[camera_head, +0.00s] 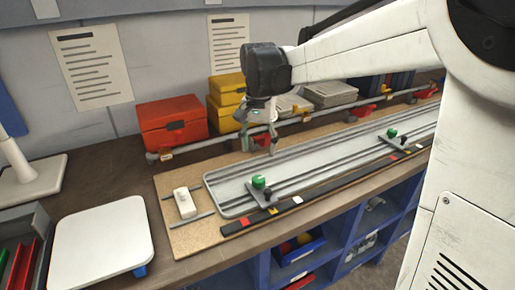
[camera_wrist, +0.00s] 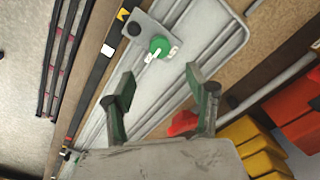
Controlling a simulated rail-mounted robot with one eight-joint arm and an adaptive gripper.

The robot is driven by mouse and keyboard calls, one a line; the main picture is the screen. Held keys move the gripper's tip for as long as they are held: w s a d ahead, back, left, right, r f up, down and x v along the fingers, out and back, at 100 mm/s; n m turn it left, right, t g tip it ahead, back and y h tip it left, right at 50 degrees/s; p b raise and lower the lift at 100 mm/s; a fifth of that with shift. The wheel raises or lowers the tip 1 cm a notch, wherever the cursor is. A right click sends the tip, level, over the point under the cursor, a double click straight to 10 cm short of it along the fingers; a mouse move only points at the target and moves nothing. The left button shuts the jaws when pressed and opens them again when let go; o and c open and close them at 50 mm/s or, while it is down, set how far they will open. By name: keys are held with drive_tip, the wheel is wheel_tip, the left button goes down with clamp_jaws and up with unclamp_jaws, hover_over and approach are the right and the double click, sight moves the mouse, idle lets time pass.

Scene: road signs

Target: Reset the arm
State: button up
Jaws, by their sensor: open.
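My gripper (camera_head: 262,140) hangs from my arm above the far side of the grey railed track plate (camera_head: 235,186), which lies on a cork board on the bench. In the wrist view my gripper (camera_wrist: 164,105) shows two green-grey fingers spread apart with nothing between them. A slider with a green knob (camera_head: 258,182) sits at the plate's near left, and it also shows in the wrist view (camera_wrist: 159,46), beyond the fingertips. A second green knob (camera_head: 391,133) sits further right on the plate.
A red box (camera_head: 172,125) and yellow boxes (camera_head: 226,95) stand behind the board, close to my gripper. A pipe rail with red-handled parts (camera_head: 372,107) runs along the back. A white block (camera_head: 185,202) sits at the board's left end. A white square plate (camera_head: 100,238) lies at the left.

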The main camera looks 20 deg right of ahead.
drive_tip(key=s+f+n+t, duration=0.1)
drive_tip(key=s+n+t, duration=0.6)
drive_tip(key=s, duration=1.6)
drive_tip(key=shift+s+f, duration=0.15)
drive_tip(key=shift+s, duration=0.1)
